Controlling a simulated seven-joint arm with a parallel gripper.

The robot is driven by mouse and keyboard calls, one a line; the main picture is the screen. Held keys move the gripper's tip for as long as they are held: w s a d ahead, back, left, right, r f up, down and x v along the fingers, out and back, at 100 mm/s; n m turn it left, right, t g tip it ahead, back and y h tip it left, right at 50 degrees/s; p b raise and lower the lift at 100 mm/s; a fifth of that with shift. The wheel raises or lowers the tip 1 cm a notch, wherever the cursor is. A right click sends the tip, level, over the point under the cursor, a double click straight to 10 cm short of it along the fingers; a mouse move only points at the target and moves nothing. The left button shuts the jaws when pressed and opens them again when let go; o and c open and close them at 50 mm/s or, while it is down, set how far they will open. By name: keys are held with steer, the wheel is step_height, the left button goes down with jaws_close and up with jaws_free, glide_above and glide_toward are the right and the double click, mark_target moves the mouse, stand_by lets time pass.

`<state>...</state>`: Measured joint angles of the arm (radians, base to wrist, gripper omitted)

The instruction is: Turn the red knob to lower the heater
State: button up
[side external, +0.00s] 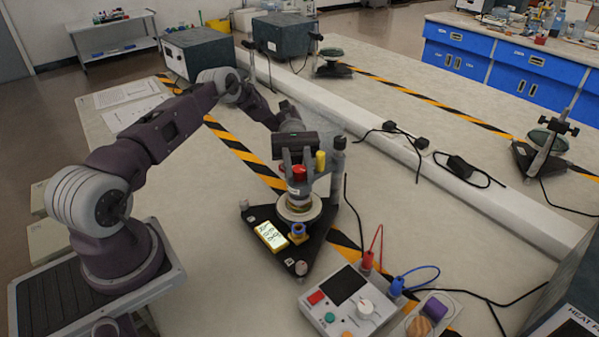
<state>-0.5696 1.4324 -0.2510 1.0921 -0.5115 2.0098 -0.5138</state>
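A red knob (299,172) sits on the upper part of an apparatus with a black triangular base (323,236). My gripper (297,164) points down over the apparatus, with its grey fingers right at the red knob. The knob shows in front of or between the fingertips. I cannot tell whether the fingers touch it or are closed on it. A yellow knob or cap (320,160) stands just right of the fingers. A pale round plate (299,208) lies below the red knob. The heater cannot be made out for certain.
A lit yellow display (271,235) lies on the base's left side. A dark upright post (337,158) stands close right of my gripper. A control box (347,302) with red and blue cables is in front right. The bench left of the base is clear.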

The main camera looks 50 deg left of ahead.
steer(key=o, duration=0.4)
